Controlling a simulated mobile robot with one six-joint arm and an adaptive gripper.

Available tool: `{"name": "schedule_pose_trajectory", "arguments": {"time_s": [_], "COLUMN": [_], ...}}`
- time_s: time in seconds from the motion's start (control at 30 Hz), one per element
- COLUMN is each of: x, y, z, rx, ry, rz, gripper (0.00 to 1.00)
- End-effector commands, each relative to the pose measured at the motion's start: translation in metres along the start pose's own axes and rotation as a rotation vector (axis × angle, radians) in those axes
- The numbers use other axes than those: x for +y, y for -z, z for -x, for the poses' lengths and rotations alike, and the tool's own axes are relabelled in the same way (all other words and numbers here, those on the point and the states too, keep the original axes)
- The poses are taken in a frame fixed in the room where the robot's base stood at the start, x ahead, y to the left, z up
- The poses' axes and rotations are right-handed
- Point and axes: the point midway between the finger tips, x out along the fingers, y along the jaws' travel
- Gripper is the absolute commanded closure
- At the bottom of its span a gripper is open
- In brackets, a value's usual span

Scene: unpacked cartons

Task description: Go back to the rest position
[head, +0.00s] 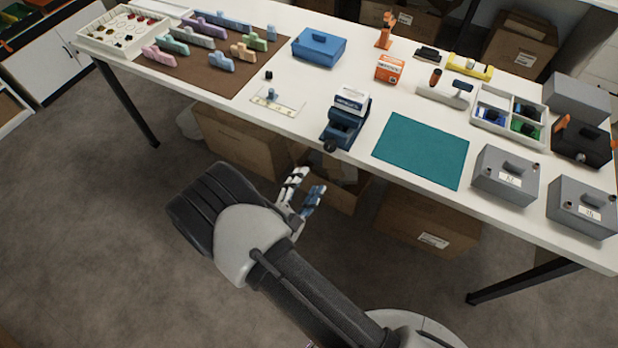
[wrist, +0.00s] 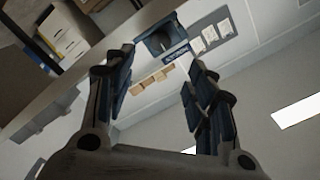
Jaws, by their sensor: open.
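My gripper (head: 303,197) is in front of the table's near edge and lower than its top in the head view. My arm reaches up to it from the bottom of the picture. In the wrist view my gripper (wrist: 158,95) shows its two dark fingers spread wide with nothing between them. The wrist camera looks up past the fingers at a wall and ceiling. No object is in the gripper in either view.
The white table (head: 335,185) carries a dark blue device (head: 340,133), a teal mat (head: 422,150), a blue box (head: 319,46) and grey boxes (head: 506,175). Cardboard cartons (head: 425,222) stand under it. The floor (head: 90,250) at left is clear.

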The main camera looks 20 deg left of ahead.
Motion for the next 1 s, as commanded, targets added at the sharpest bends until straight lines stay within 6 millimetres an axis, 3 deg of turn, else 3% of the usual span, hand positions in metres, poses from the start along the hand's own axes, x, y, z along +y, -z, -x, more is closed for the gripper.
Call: {"name": "schedule_pose_trajectory", "arguments": {"time_s": [0.33,0.47,0.57,0.67,0.8,1.0], "x": [-0.004,-0.021,-0.042,-0.067,-0.098,-0.129], "y": [0.001,0.004,0.012,0.028,0.065,0.142], "z": [-0.006,-0.032,-0.062,-0.089,-0.116,-0.126], "rx": [-0.01,-0.077,-0.176,-0.295,-0.457,-0.663], "ry": [-0.015,-0.09,-0.168,-0.225,-0.258,-0.239], "rz": [-0.007,-0.039,-0.068,-0.087,-0.085,-0.018], "gripper": [0.49,0.49,0.49,0.49,0.49,0.49]}}
